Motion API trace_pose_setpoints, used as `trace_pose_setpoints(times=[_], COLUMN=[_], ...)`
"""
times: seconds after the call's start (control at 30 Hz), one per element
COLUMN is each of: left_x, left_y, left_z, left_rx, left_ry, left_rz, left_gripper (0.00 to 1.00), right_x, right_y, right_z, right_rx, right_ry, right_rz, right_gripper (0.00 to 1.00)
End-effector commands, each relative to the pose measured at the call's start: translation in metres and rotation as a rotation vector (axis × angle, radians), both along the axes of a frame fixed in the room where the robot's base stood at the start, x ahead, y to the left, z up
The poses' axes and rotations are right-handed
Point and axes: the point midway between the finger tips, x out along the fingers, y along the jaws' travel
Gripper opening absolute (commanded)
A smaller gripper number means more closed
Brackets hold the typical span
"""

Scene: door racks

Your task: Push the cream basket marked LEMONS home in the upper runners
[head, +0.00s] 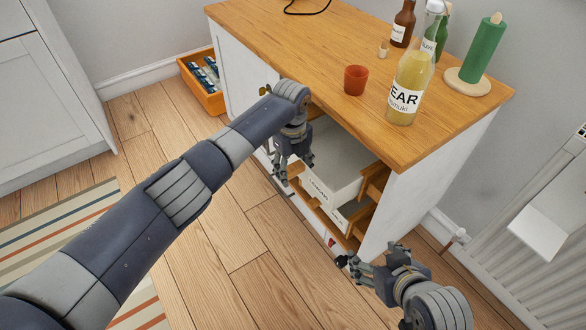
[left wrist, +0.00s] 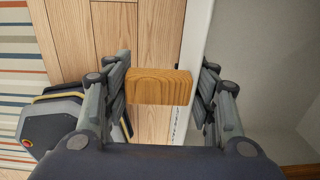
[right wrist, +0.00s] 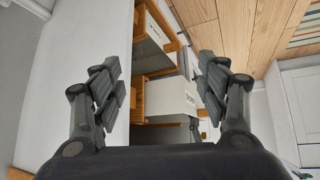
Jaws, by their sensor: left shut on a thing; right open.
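The cream basket (head: 337,168) sits partly out of the cabinet, on the upper wooden runners (head: 375,181). My left gripper (head: 293,165) is at the basket's front. In the left wrist view my fingers (left wrist: 163,88) close around a wooden handle block (left wrist: 160,87) and the basket's front wall (left wrist: 193,65), one finger inside the basket. My right gripper (head: 352,262) is open and empty, low beside the cabinet's front right corner. It also shows in the right wrist view (right wrist: 160,90).
A second cream basket (head: 350,213) is below. An orange crate (head: 205,90) stands at the cabinet's far end. The floor in front is clear.

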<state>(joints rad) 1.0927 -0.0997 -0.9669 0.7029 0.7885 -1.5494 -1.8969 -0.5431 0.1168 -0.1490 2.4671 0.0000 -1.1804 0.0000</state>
Motion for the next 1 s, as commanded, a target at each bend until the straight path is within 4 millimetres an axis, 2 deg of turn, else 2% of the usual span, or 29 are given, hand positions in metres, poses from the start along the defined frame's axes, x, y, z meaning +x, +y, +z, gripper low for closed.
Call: trace_pose_setpoints(times=[1.0], left_x=[0.003], left_y=[-0.004], left_z=[0.001], left_rx=[-0.001], left_ry=[-0.002], left_rz=[0.0], left_gripper=[0.16], right_x=[0.03], right_y=[0.011], right_z=[0.022], right_rx=[0.037], right_ry=[-0.168], right_rz=[0.013], right_gripper=[0.68])
